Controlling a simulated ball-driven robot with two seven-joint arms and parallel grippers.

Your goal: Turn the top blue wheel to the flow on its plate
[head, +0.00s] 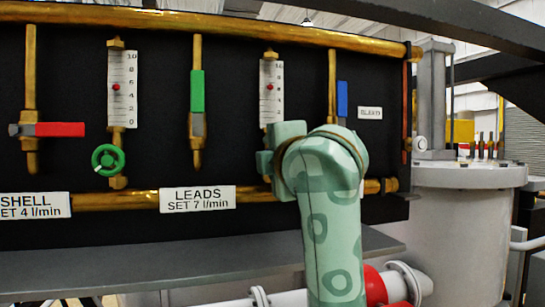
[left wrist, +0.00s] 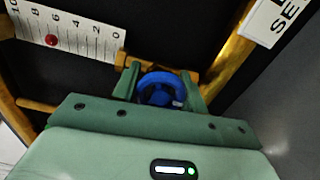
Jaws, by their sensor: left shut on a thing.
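The blue wheel (left wrist: 162,90) sits between the two green fingers of my left gripper (left wrist: 165,88) in the left wrist view. The fingers are shut on its sides. In the head view my left gripper (head: 268,163) and wrist hide the wheel. Above it stands the white flow scale (head: 278,90) with a red ball (head: 270,87). In the left wrist view the scale (left wrist: 85,42) runs 0 to 10, and its red ball (left wrist: 51,40) lies near 6. The wheel's plate (left wrist: 275,22) is cut off there, its number unseen. My right gripper is out of view.
A green wheel (head: 108,160) and another scale (head: 122,88) are on the left. The plate (head: 198,198) reads LEADS SET 7 l/min. Levers are red (head: 60,129), green (head: 197,91) and blue (head: 342,98). A grey ledge (head: 180,265) runs below the panel.

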